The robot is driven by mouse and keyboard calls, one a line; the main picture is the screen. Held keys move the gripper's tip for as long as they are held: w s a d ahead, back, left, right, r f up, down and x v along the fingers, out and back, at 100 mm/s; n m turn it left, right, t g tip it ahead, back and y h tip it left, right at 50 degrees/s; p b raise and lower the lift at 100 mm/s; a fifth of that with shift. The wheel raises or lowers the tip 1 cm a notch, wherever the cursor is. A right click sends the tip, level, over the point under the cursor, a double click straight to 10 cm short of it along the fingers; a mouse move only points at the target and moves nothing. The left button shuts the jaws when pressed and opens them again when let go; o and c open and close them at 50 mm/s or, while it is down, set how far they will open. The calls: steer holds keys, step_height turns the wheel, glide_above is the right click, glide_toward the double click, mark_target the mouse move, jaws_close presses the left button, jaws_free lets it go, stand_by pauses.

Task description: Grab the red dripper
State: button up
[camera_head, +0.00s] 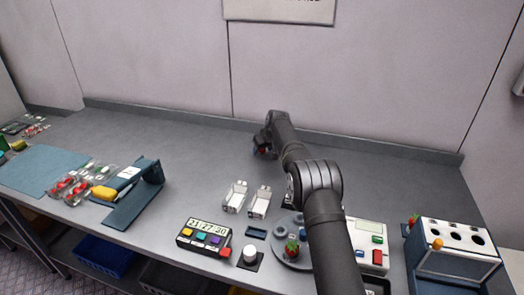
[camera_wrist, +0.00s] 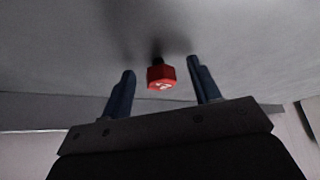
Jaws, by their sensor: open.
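A red dripper (camera_wrist: 161,76) with a faceted red body, a white mark and a dark end shows in the wrist view. It is between the two blue fingers of my gripper (camera_wrist: 161,70), with a visible gap on each side. My gripper is open and does not touch it. In the head view my gripper (camera_head: 264,146) is low near the back of the table, and a small bit of red shows there, mostly hidden by the gripper.
Two white holders (camera_head: 235,197), a timer (camera_head: 204,237), a round grey tray (camera_head: 288,262) and a white scale (camera_head: 366,236) stand at the front. A blue rack (camera_head: 452,257) is at the right. Red and yellow items (camera_head: 78,186) lie left. The back middle is clear.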

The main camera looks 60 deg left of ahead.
steer(key=shift+a+f, duration=0.1)
steer(key=c, duration=1)
steer(key=shift+c, duration=0.2)
